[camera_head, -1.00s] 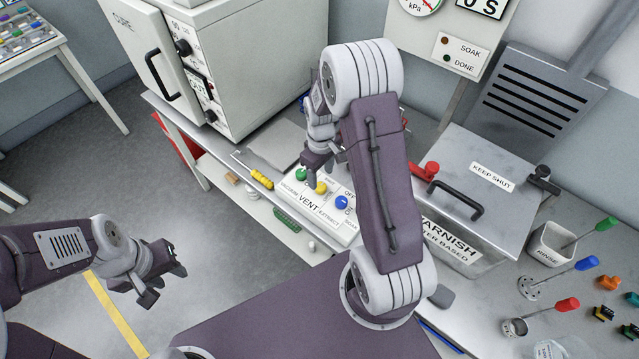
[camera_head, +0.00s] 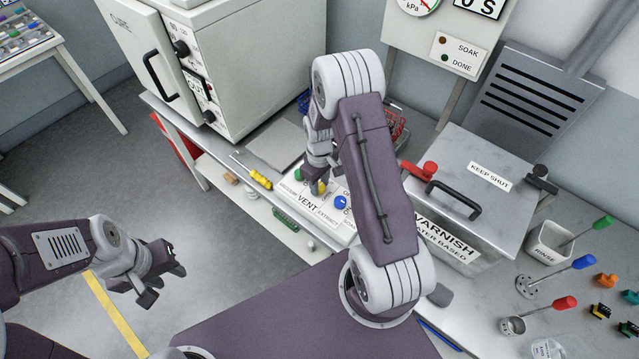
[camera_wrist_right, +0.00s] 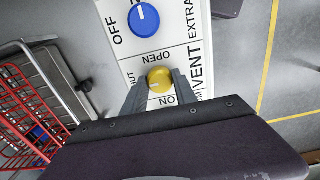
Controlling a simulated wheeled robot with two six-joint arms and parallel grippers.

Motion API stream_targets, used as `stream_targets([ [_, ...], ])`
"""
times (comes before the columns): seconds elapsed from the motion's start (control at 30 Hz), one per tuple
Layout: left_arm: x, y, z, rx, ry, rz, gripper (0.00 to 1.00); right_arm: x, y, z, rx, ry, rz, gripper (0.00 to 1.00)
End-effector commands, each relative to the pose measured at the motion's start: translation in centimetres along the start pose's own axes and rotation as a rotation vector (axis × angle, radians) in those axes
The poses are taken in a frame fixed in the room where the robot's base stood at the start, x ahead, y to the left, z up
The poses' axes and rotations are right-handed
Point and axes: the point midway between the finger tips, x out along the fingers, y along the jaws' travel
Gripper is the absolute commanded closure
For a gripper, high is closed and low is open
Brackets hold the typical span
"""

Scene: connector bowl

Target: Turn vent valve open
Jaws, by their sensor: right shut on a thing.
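The vent valve is a yellow knob (camera_wrist_right: 160,77) on a white panel (camera_wrist_right: 185,30) lettered VENT. In the right wrist view, OPEN is printed above it and a partly hidden word ending in UT lies left. A pale mark shows on the knob's left side. My right gripper (camera_wrist_right: 161,85) is shut on the knob, one finger at each side. My left gripper (camera_head: 165,284) is open and empty over the floor at left, far from the panel.
A blue knob (camera_head: 340,202) and a green knob (camera_head: 299,174) flank the yellow one. A yellow-handled tool (camera_head: 261,180) lies left of the panel. The oven (camera_head: 205,60) stands behind; the varnish tank (camera_head: 470,190) is at right. A red wire basket (camera_wrist_right: 28,115) is nearby.

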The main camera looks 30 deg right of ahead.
Motion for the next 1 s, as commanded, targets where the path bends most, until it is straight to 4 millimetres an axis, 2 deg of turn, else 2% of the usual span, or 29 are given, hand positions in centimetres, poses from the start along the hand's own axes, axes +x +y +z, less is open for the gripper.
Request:
stream_targets([
  [0.37,-0.2,0.0,-0.02,0.0,0.0,0.0,0.64,-0.01,0.0,-0.02,0.186,0.0,0.0,1.0],
  [1.0,-0.63,0.01,-0.07,0.0,0.0,0.0,0.64,-0.02,0.02,-0.04,0.789,0.001,0.0,1.0],
])
